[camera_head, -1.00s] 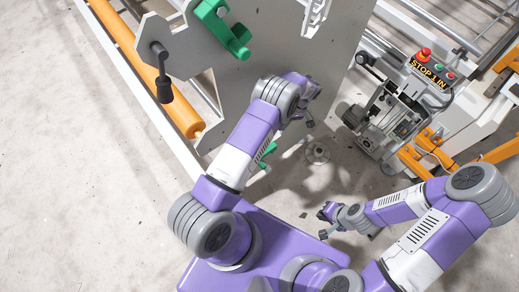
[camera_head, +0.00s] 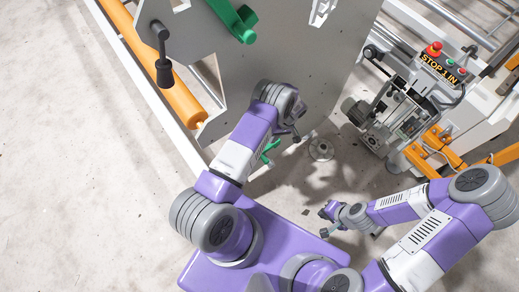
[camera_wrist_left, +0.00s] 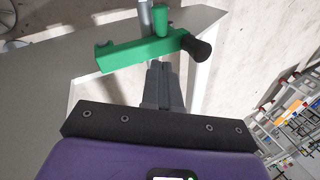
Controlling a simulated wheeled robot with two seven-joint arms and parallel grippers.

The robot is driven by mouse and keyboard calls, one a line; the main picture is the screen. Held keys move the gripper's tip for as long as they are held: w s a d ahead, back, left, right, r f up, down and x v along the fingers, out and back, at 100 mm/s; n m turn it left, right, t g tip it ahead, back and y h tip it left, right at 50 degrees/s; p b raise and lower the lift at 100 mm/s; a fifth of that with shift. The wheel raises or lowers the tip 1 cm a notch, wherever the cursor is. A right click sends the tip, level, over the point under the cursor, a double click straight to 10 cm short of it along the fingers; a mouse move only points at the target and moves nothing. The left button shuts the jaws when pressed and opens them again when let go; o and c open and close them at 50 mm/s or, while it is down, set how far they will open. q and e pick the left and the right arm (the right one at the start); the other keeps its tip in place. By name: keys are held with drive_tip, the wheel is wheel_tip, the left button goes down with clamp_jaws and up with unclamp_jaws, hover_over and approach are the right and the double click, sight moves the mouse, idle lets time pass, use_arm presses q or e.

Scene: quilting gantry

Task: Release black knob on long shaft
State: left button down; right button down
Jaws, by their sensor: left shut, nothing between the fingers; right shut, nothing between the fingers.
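A black knob (camera_wrist_left: 199,48) sits at the right end of a green bar (camera_wrist_left: 140,52) in the left wrist view, with a grey shaft (camera_wrist_left: 145,18) behind the bar. My left gripper (camera_wrist_left: 158,68) is shut and empty, its tips close below the bar, left of the knob; touching or apart is unclear. In the head view my left gripper (camera_head: 296,135) is by the edge of the grey plate, near a small green part (camera_head: 268,151). Another black grip (camera_head: 164,72) hangs from a crank at upper left, away from both grippers. My right gripper (camera_head: 323,213) is shut and empty over the floor.
The large grey plate (camera_head: 330,70) stands in front of my left arm. A machine head with a red stop button (camera_head: 434,47) and orange brackets (camera_head: 440,150) is at the right. An orange roller (camera_head: 188,105) runs along the left. Floor at lower left is clear.

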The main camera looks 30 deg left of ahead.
use_arm(q)
drive_tip(key=s+a+f, duration=0.1)
drive_tip(key=s+a+f+b, duration=0.1)
drive_tip(key=f, duration=0.1)
drive_tip(key=s+a+f, duration=0.1)
drive_tip(key=s+f, duration=0.1)
drive_tip(key=shift+a+f, duration=0.1)
drive_tip(key=shift+f, duration=0.1)
drive_tip(key=shift+s+a+b, duration=0.3)
drive_tip(key=shift+s+a, duration=0.05)
drive_tip(key=shift+s, duration=0.15)
